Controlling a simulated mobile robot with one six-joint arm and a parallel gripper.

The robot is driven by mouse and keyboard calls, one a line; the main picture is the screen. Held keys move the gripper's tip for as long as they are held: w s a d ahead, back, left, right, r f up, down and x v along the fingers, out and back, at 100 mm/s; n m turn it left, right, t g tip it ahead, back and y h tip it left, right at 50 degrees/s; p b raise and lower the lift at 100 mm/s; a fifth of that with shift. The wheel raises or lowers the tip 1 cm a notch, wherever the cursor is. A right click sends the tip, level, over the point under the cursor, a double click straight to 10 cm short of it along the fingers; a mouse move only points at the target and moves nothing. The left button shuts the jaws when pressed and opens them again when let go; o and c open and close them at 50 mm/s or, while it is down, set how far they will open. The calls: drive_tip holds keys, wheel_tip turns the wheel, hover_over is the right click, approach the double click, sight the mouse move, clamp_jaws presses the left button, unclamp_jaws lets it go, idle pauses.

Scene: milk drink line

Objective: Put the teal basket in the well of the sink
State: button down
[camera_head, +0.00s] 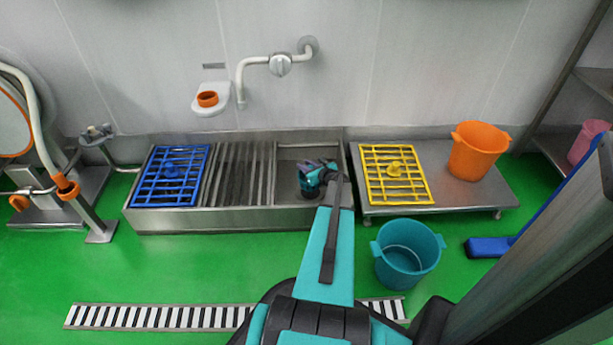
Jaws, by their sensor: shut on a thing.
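The sink (240,220) is a long metal trough against the wall, with an open well (289,153) at its right end. My gripper (309,190) points down over the well.
A blue rack (170,172) and metal bars (240,172) cover the rest of the sink. A yellow rack (396,172) and an orange bucket (478,150) stand on the side table (440,203). A wall tap (262,62) overhangs the sink.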

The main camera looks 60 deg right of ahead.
drive_tip(key=shift+f+b, duration=1.15)
drive_tip(key=shift+f, duration=1.3)
drive_tip(key=shift+f, duration=0.2)
drive_tip(key=c, duration=1.5)
unclamp_jaws()
drive_tip(key=shift+c, duration=0.2)
drive_tip(key=shift+r, duration=0.15)
drive_tip(key=shift+r, duration=0.15)
drive_tip(key=p+v, duration=0.3)
drive_tip(key=v, duration=0.9)
drive_tip(key=shift+p, duration=0.4)
